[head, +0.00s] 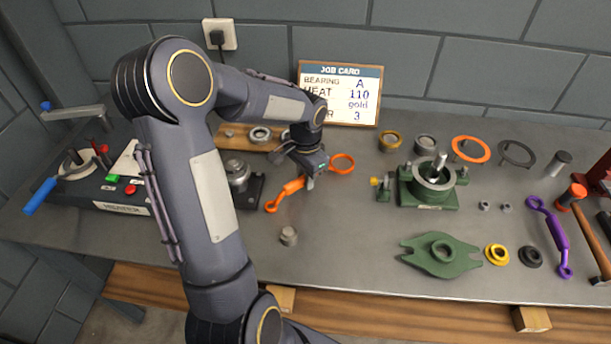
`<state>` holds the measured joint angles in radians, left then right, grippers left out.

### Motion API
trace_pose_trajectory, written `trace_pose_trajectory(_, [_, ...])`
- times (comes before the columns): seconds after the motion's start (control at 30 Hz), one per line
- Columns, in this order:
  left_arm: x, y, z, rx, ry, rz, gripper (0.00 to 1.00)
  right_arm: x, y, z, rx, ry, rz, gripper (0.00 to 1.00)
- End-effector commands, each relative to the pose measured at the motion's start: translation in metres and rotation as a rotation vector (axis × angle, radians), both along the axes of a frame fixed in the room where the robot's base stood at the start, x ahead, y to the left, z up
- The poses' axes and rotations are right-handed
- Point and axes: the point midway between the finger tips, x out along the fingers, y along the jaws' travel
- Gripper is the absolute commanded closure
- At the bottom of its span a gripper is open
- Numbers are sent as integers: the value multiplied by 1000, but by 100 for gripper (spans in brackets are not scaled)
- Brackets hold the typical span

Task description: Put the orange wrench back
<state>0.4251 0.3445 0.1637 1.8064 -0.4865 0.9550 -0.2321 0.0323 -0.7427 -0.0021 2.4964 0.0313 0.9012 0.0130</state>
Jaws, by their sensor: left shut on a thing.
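The orange wrench (293,186) has a large ring at its right end and a smaller ring at its lower left end. It lies slantwise at the middle left of the grey bench (340,255). My left gripper (310,184) is shut on the wrench's shaft between the two rings. The fingers hide part of the shaft, and I cannot tell whether the wrench touches the bench. My right gripper is not in view.
A green housing (427,190) in a vise stands right of the wrench, with a green cover (441,253) in front. A purple wrench (555,235) and a hammer (590,230) lie at the right. A heater (120,190) stands left. A job card (339,93) stands behind.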

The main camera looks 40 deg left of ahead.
Motion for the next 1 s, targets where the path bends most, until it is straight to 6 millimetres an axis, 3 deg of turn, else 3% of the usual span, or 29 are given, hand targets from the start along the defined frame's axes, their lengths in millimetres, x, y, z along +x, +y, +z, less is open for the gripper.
trace_pose_trajectory(0.3, [0, 0, -7, 0, -1, 0, 100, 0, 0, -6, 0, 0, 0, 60])
trace_pose_trajectory(0.33, [0, 0, -6, 1, -2, 0, 78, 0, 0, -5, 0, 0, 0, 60])
trace_pose_trajectory(0.5, [0, 0, -6, 0, -1, 0, 57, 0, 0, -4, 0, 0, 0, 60])
trace_pose_trajectory(0.8, [0, 0, -4, 0, 0, 0, 57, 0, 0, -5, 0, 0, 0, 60])
trace_pose_trajectory(1.0, [1, 0, 24, 2, -6, 0, 57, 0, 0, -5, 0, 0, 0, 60])
